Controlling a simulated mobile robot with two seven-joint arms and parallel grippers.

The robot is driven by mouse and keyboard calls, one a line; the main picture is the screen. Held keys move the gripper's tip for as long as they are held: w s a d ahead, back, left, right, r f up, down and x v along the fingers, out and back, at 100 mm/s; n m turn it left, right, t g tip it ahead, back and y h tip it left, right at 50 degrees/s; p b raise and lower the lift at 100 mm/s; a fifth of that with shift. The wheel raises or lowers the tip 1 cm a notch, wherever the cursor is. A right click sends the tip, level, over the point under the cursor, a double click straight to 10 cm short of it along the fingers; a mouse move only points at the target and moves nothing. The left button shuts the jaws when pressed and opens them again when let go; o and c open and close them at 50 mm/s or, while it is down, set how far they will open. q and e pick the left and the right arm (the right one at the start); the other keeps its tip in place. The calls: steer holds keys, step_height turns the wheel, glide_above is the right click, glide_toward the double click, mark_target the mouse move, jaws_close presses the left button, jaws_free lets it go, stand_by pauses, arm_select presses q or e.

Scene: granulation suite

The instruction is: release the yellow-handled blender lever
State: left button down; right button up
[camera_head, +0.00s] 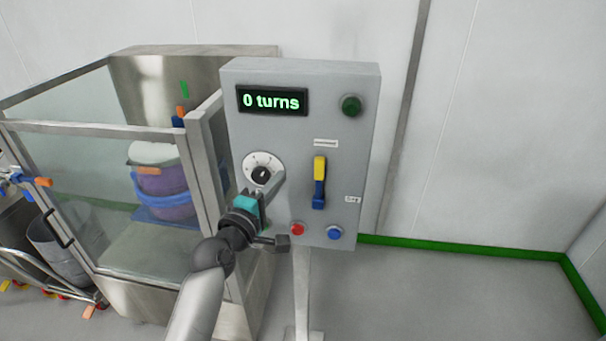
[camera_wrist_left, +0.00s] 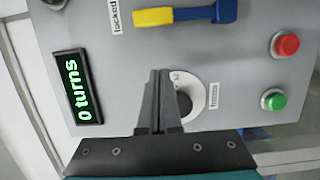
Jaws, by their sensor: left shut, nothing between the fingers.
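The blender lever has a yellow handle (camera_head: 319,168) and a blue lower part (camera_head: 318,195). It stands upright on the front of the grey control box, its yellow end up toward a small label. In the left wrist view the yellow handle (camera_wrist_left: 153,17) lies at the top, beside a label reading "locked" (camera_wrist_left: 115,16). My left gripper (camera_head: 273,182) is shut and empty in front of the box, left of the lever and apart from it. In the wrist view its closed fingers (camera_wrist_left: 158,78) overlap the dial's edge; contact cannot be told. My right gripper is not visible.
A glazed enclosure (camera_head: 60,127) stands left. Floor at right is clear.

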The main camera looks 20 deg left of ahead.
mark_target(313, 165)
arm_select(q)
steer(key=w, duration=0.4)
steer(key=shift+d, duration=0.2)
steer(key=shift+w+d+p, duration=0.15)
steer(key=shift+d, duration=0.75)
steer(key=shift+w+d+p, duration=0.15)
steer(key=shift+d, duration=0.75)
steer(key=shift+d+r+m+p, duration=0.15)
steer(key=shift+m+p, duration=0.15)
steer(key=shift+p, duration=0.2)
steer(key=shift+d, duration=0.15)
